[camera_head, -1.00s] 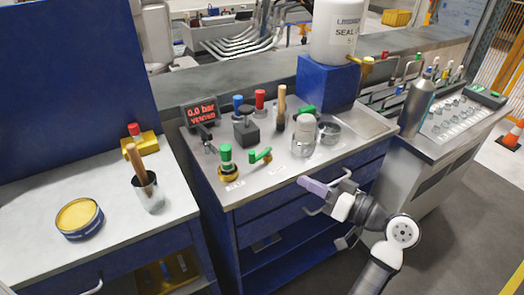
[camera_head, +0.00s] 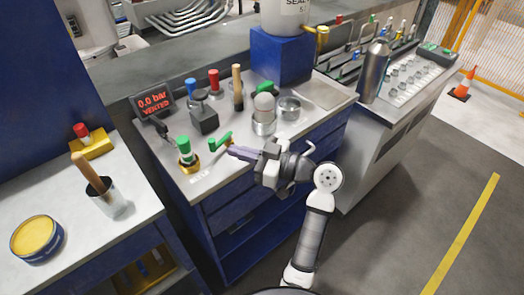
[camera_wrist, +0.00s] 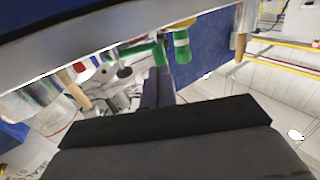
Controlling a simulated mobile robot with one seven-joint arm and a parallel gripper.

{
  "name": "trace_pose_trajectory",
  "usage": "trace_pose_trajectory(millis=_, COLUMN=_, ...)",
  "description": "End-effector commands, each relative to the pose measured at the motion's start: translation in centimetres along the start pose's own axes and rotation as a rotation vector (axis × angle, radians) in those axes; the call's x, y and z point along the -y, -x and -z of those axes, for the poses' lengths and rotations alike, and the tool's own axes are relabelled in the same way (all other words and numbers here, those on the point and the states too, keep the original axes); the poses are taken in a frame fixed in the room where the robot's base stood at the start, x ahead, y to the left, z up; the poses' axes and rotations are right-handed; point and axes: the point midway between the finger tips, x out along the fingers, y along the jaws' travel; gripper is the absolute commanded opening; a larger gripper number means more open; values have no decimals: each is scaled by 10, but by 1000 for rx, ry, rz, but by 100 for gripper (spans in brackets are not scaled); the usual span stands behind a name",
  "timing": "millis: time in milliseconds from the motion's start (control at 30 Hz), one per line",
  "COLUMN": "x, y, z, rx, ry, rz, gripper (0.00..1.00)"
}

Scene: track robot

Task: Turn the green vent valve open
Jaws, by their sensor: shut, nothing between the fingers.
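The green vent valve (camera_head: 220,141) is a small green lever handle near the front edge of the metal bench top. It also shows in the wrist view (camera_wrist: 146,53), at the tip of my fingers. My gripper (camera_head: 233,151) is shut and empty, with its purple-grey fingertips right beside the handle, on its right. In the wrist view my fingers (camera_wrist: 157,85) point up at the green handle; whether they touch it I cannot tell. The valve's base is partly hidden.
A green-capped brass fitting (camera_head: 186,152) stands just left of the valve. A glass jar (camera_head: 264,122) stands behind my gripper. A display (camera_head: 154,103) reads 0.0 bar, vented. A dark block-shaped object (camera_head: 204,113) and a wooden-handled brush (camera_head: 238,88) stand further back.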

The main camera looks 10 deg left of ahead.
Motion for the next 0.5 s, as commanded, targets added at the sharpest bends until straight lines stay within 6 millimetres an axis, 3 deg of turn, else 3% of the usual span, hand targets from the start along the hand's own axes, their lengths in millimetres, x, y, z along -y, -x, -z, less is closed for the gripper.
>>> trace_pose_trajectory(millis=200, x=0, y=-28, z=2, rx=0, ry=-2, rz=2, gripper=0)
trace_pose_trajectory(millis=500, x=0, y=-34, z=0, rx=0, ry=-1, rz=-1, gripper=0)
